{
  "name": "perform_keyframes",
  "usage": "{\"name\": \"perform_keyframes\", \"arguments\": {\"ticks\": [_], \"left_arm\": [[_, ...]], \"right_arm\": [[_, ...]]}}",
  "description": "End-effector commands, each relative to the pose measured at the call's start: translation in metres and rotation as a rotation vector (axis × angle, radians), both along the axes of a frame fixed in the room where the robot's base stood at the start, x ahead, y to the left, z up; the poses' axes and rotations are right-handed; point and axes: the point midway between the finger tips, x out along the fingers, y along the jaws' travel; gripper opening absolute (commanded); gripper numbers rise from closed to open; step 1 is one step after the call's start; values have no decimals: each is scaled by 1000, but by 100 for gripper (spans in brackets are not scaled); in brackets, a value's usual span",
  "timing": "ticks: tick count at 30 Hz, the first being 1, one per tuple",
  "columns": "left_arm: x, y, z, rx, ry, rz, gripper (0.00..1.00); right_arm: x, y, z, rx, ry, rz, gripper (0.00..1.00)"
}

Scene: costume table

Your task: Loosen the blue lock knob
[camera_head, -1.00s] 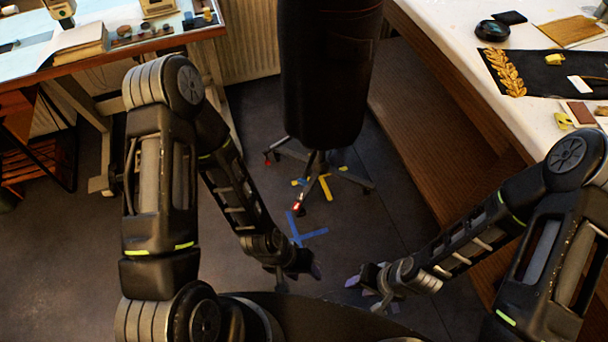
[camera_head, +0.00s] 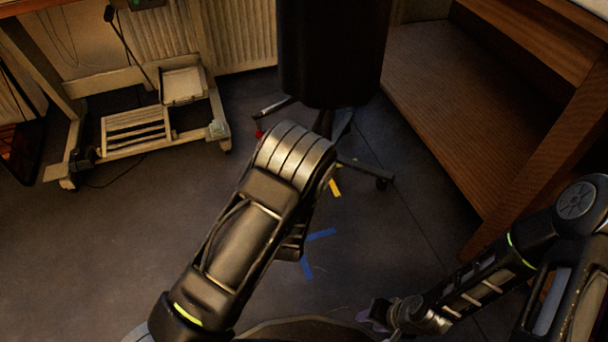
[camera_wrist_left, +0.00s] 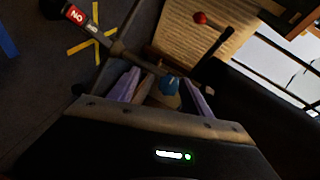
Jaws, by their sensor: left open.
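The blue lock knob (camera_wrist_left: 169,84) shows in the left wrist view, small and dark, by the pole of the stand. My left gripper (camera_wrist_left: 162,79) is open, with its purple fingers on either side of the knob in that view. I cannot tell whether either finger touches it. In the head view the knob and my left gripper are hidden behind my left arm. The dark dress form (camera_head: 335,50) stands upright on its wheeled base (camera_head: 360,170). My right gripper (camera_head: 372,313) is low at the right, away from the stand; its finger opening is unclear.
A wooden table with a low shelf (camera_head: 470,100) stands at the right. A pale wheeled frame (camera_head: 145,130) and a radiator (camera_head: 235,40) are at the back left. Blue tape (camera_head: 318,236) and yellow tape (camera_head: 334,187) mark the floor. Open floor lies at the left.

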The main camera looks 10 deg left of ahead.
Motion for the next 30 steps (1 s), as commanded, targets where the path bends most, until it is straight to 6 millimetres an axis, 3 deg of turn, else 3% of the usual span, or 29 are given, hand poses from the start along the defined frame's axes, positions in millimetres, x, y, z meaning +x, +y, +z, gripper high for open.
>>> {"name": "perform_keyframes", "arguments": {"ticks": [1,6,12,22,30], "left_arm": [[9,-5,-14,69,-55,-21,58],[25,-13,5,223,-170,-48,58],[28,-15,14,258,-195,-51,58],[30,-14,13,252,-190,-49,58],[50,-9,13,248,-190,-45,58]], "right_arm": [[2,-1,-31,-2,-4,-4,36],[5,-2,-52,-4,-9,-8,36],[6,-3,-51,-4,-11,-10,36],[5,-2,-50,-3,-10,-8,36],[4,-2,-46,-4,-9,-8,36]]}}
